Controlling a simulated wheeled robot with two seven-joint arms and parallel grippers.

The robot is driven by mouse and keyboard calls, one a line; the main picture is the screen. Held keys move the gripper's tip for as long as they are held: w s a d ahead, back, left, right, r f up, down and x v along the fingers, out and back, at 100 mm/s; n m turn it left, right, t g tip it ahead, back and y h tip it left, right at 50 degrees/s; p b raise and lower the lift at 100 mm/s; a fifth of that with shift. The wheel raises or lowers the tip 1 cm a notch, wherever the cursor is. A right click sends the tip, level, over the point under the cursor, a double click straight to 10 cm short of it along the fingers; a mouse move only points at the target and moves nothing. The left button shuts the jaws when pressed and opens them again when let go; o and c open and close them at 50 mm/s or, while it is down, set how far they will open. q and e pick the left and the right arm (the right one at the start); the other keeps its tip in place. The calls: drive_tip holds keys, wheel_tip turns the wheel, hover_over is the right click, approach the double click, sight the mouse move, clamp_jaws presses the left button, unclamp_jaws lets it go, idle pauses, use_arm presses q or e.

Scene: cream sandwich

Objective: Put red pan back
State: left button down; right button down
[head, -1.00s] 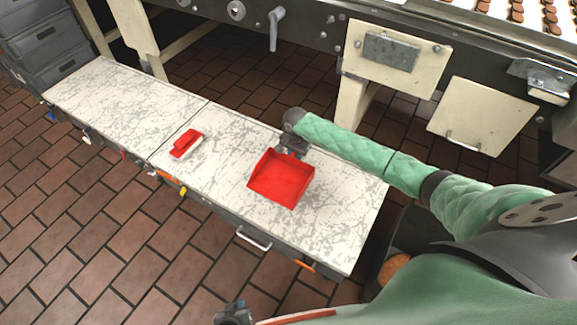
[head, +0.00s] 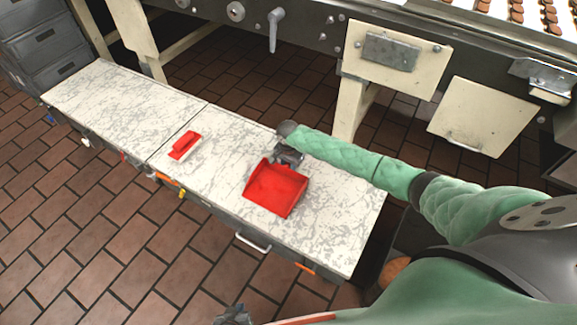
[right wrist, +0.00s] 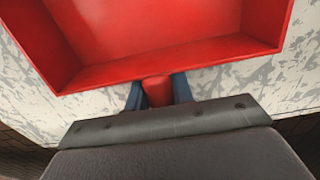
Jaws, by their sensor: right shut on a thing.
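The red pan (head: 275,189) is an open dustpan-like tray at the right part of the white worktop (head: 225,190). In the head view my right gripper (head: 287,160) is at the pan's far edge. In the right wrist view the pan (right wrist: 170,35) fills the top, and my right gripper (right wrist: 157,92) is shut on its short red handle, one finger on each side. I cannot tell whether the pan touches the worktop. My left gripper (head: 233,315) shows only partly at the bottom edge of the head view, so its fingers are unclear.
A red brush with pale bristles (head: 184,145) lies on the worktop left of the pan. The worktop's left half is bare. A conveyor machine (head: 300,30) with cookies stands behind, with cream panels (head: 395,60). Dark drawers (head: 40,45) stand at far left.

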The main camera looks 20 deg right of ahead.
drive_tip(key=c, duration=1.2)
unclamp_jaws()
